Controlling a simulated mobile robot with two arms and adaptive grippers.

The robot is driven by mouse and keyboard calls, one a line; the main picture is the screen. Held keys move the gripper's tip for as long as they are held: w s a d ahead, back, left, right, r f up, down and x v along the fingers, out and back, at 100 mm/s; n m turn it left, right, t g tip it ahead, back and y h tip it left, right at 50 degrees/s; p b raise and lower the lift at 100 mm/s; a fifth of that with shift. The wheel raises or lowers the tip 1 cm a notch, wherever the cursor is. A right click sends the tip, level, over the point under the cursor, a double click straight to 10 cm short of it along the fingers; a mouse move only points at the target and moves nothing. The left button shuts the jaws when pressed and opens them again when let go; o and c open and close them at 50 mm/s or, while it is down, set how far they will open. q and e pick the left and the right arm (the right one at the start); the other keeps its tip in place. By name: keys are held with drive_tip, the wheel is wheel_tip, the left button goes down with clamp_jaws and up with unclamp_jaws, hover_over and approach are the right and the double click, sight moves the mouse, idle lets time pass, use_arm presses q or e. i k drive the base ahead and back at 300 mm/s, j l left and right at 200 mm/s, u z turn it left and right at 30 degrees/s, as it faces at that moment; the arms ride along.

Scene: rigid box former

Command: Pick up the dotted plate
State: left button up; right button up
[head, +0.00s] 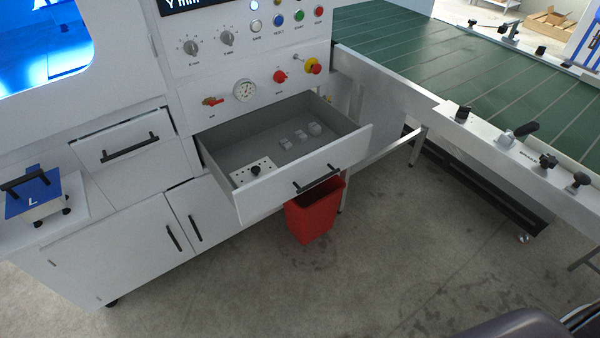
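The dotted plate (243,177) is a small white plate with dark dots and a black knob on top. It lies inside the open drawer (292,192), in its front left corner, close behind the front panel. Several small pale blocks (300,136) sit farther back in the same drawer, apart from the plate. Neither of my grippers shows in the head view.
A red bin (314,212) stands on the floor below the drawer. A green conveyor (440,60) with a knobbed rail is at right. The floor in front is clear.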

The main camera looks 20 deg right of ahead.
sight(241, 178)
drive_tip(key=i+j+z, duration=0.25)
drive_tip(key=i+j, duration=0.15)
drive_tip(key=j, duration=0.25)
drive_tip(key=i+j+z, duration=0.15)
drive_tip(key=j, duration=0.2)
drive_tip(key=i, duration=0.05)
